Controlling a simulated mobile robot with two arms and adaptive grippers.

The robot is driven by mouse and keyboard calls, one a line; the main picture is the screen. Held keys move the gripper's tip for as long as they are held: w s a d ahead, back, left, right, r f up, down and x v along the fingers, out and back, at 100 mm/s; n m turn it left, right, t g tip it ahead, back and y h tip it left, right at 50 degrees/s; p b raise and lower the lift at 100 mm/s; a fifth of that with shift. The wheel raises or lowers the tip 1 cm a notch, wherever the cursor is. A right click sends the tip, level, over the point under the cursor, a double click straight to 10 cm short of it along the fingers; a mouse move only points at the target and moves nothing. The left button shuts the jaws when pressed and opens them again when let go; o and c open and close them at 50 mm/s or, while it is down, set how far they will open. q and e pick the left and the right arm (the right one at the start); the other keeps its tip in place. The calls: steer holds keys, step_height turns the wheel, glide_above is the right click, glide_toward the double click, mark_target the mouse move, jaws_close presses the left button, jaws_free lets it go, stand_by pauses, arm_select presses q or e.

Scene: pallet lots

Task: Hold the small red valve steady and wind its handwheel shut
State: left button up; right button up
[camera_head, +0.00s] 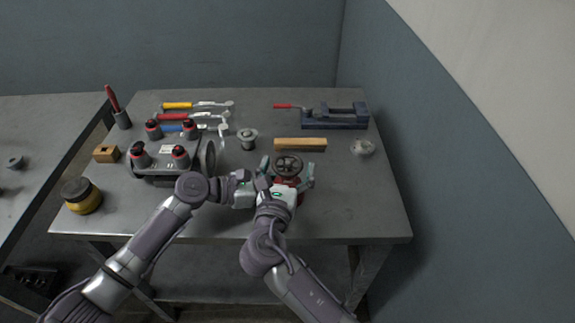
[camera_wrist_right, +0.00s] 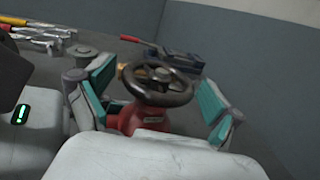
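The small red valve (camera_head: 291,183) stands on the bench near its front, with a dark spoked handwheel (camera_head: 288,165) on top. In the right wrist view the handwheel (camera_wrist_right: 157,83) sits above the red body (camera_wrist_right: 142,118). My right gripper (camera_head: 287,172) is open, its teal-padded fingers on either side of the handwheel. The right-hand pad is clear of the rim; whether the left-hand one touches it, I cannot tell. My left gripper (camera_head: 244,188) is close beside the valve on the left. Its fingertips are hidden among the right gripper's parts, so its grip on the valve body is unclear.
A wooden bar (camera_head: 300,144) lies behind the valve and a dark vise (camera_head: 335,116) stands at the back right. A grey device with red-topped knobs (camera_head: 165,158) is left of my left gripper. The bench's front right is clear.

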steer(key=shift+s+a, duration=0.1)
steer(key=v, duration=1.1)
steer(key=shift+s, duration=0.4)
